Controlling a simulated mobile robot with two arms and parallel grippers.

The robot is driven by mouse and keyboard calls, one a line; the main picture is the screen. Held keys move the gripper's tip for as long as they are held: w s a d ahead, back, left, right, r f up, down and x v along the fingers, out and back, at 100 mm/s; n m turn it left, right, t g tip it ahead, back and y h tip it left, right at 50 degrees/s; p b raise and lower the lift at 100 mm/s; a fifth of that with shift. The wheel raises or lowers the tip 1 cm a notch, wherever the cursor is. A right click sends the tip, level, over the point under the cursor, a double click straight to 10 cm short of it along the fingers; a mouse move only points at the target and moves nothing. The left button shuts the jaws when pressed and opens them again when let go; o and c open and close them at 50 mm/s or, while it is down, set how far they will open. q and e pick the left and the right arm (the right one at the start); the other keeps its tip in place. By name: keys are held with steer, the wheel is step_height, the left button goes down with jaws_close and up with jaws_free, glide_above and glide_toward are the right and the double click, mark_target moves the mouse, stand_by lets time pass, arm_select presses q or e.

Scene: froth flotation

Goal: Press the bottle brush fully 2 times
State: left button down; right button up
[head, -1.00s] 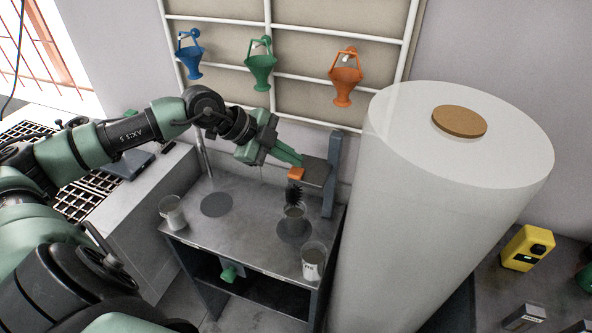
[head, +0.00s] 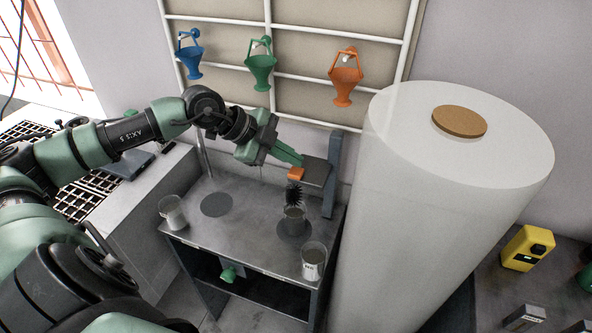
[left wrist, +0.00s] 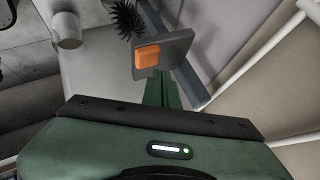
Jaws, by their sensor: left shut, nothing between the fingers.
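The black bottle brush (head: 294,195) stands upright, bristles up, at a dark cup (head: 294,219) on the grey bench. It also shows in the left wrist view (left wrist: 128,18). Above it, a grey plate (head: 317,172) juts from a post (head: 332,178), with an orange block (head: 296,174) on its front end. My left gripper (head: 298,160) is shut and empty. Its fingertips are at the back of the plate, above and behind the brush; I cannot tell whether they touch it. In the left wrist view the plate hides part of the fingers (left wrist: 161,90). My right gripper is out of view.
Metal cups stand on the bench (head: 250,236) at the left (head: 172,212) and front right (head: 314,261). A large white cylinder (head: 440,190) rises close at the right. Blue, green and orange funnels (head: 345,78) hang on the wall frame behind. The bench's middle is clear.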

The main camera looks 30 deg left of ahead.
mark_target(292, 181)
arm_select(q)
steer(key=shift+f, duration=0.15)
steer(key=shift+f+b, duration=0.3)
steer(key=shift+s+f+b, duration=0.1)
steer(key=shift+f+b, duration=2.2)
steer(key=shift+f, duration=1.25)
stand_by(2.5)
steer(key=shift+r, duration=0.1)
steer(key=shift+r+p, duration=2.95)
steer(key=shift+r, duration=0.95)
